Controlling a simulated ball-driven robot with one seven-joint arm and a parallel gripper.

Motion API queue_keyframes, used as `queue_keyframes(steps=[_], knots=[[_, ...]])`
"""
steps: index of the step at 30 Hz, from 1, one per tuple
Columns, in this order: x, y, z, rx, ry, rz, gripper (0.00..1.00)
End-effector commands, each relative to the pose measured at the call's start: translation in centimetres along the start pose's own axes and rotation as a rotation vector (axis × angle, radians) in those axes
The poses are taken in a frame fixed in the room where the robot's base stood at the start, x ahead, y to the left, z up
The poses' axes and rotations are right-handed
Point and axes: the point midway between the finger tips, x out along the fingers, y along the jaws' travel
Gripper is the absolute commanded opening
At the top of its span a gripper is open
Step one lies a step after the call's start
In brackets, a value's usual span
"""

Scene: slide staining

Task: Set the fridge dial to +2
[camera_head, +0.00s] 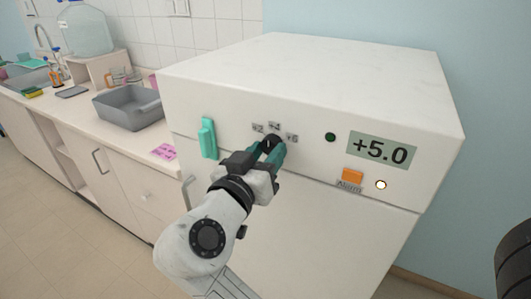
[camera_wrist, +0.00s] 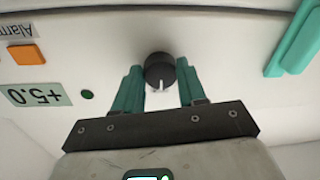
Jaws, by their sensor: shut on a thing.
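The fridge dial (camera_head: 268,142) is a small black round knob on the fridge's front panel. Small labels sit above it: +2 (camera_head: 258,128) at the left, +4 (camera_head: 274,126) in the middle, +6 (camera_head: 292,138) at the right. My gripper (camera_head: 268,147) has its teal fingers on either side of the dial, shut on it. In the upside-down wrist view the dial (camera_wrist: 160,71) shows between the fingertips. Its white pointer line is toward the bottom of that picture, so roughly up on the panel, near +4. The display (camera_head: 381,151) reads +5.0.
A teal handle (camera_head: 208,138) is left of the dial. A dark green round light (camera_head: 330,137), an orange Alarm button (camera_head: 352,175) and a lit white lamp (camera_head: 381,185) are to the right. A counter with a grey basin (camera_head: 130,110) stands left of the fridge.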

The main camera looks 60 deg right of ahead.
Motion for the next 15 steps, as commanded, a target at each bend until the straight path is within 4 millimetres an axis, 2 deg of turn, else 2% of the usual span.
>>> queue_keyframes(steps=[8,15], knots=[[-0.02,-0.02,-0.14,-0.032,-0.001,-0.002,0.1],[-0.02,0.04,-0.36,-0.162,-0.009,-0.004,0.1]])
